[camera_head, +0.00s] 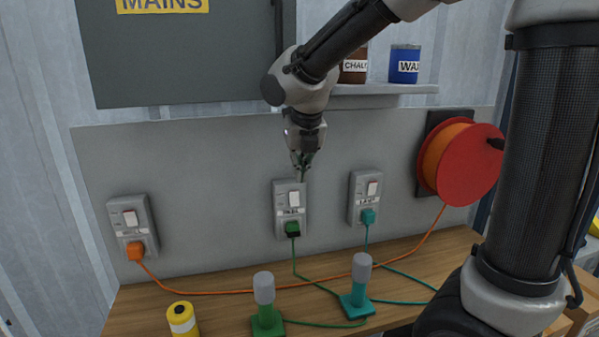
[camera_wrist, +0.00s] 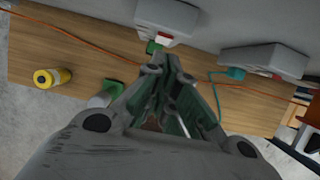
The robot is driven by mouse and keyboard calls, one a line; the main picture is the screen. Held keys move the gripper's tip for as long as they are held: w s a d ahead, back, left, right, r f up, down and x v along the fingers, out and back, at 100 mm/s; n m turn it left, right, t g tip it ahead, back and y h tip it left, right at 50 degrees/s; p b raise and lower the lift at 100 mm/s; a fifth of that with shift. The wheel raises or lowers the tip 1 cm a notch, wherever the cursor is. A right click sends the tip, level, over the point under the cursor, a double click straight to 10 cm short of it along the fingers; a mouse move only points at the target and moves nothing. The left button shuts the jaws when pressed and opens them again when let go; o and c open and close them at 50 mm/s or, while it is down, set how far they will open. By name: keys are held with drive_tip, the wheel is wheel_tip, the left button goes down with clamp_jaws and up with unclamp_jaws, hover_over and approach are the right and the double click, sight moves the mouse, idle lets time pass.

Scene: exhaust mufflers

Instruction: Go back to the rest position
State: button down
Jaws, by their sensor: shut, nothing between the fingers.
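My gripper (camera_head: 301,163) is shut and empty, pointing down just above the middle wall socket (camera_head: 289,208). In the wrist view my gripper (camera_wrist: 170,62) has its fingers together, close to that socket's housing (camera_wrist: 167,20). I cannot tell if the fingertips touch the socket. A green plug (camera_head: 292,229) sits in the lower part of the middle socket. My arm reaches in from the upper right.
An orange-plugged socket (camera_head: 133,223) is at left and a teal-plugged socket (camera_head: 366,198) at right. A red cable reel (camera_head: 463,163) hangs further right. Green (camera_head: 267,315) and teal (camera_head: 358,290) lamps and a yellow can (camera_head: 182,319) stand on the bench. A shelf (camera_head: 385,89) is above.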

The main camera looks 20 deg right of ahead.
drive_tip(key=s+d+m, duration=0.9)
drive_tip(key=s+m, duration=0.3)
drive_tip(key=m, duration=0.6)
drive_tip(key=s+d+r+m, duration=0.1)
drive_tip(key=s+d+m, duration=0.7)
drive_tip(key=m, duration=1)
drive_tip(key=s, duration=0.4)
drive_tip(key=shift+d+r, duration=0.25)
drive_tip(key=shift+d, duration=0.15)
